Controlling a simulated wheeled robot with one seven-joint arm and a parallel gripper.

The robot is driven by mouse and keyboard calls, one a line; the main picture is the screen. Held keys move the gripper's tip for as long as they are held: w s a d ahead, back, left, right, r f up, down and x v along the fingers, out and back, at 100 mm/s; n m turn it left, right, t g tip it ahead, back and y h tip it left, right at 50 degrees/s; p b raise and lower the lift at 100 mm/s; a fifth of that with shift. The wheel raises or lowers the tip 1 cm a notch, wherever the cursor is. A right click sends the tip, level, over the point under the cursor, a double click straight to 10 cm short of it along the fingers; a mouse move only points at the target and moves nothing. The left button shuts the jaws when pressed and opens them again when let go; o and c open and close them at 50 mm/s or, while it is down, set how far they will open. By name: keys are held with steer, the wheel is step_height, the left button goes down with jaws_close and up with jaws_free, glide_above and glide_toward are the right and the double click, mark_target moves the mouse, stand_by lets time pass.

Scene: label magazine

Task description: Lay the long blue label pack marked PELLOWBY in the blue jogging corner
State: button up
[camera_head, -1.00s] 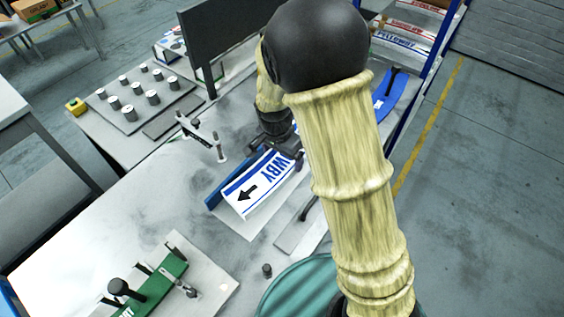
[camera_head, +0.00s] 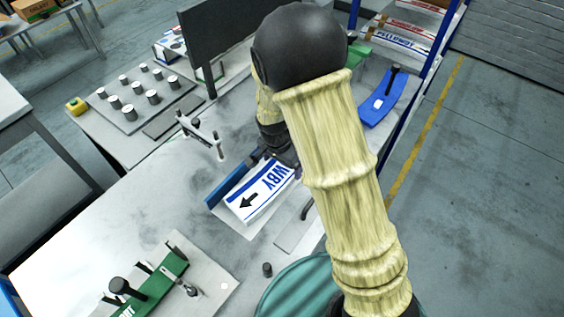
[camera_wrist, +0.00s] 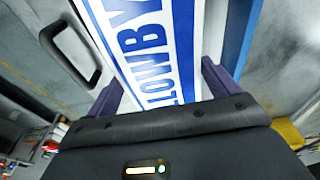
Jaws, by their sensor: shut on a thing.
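The long white and blue label pack (camera_head: 262,188) lies at mid-table in the head view; "WBY" and a black arrow show, and its far end is hidden behind my arm. In the wrist view the pack (camera_wrist: 152,45) shows "LOWBY" and runs between my two fingers. My gripper (camera_head: 277,157) is shut on it, one finger on each side. The blue jogging corner (camera_head: 232,180) shows as a blue wall along the pack's upper-left side; in the wrist view its wall (camera_wrist: 238,45) is right of the pack, with a gap between. Contact below the pack is unclear.
A grey plate with a black handle (camera_head: 297,235) lies beside the pack. A thin metal stand (camera_head: 200,135) rises behind the blue wall. A green fixture (camera_head: 150,285) is at the front left. A curved blue piece (camera_head: 383,98) and a rack of packs (camera_head: 402,40) are at right.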

mark_target(278, 171)
steer(key=o, duration=1.3)
steer(key=shift+o, duration=0.2)
steer(key=shift+r, duration=0.1)
step_height(278, 171, up, 12)
steer(key=s+a, duration=0.1)
steer(key=shift+s+b, duration=0.25)
steer(key=shift+b, duration=0.15)
steer(key=s+d+f+n+t+y, duration=0.1)
steer(key=s+d+n, duration=0.6)
steer(key=s+d, duration=0.4)
steer(key=d, duration=0.3)
steer(key=shift+d+f+n, duration=0.15)
steer(key=shift+d+n, duration=0.15)
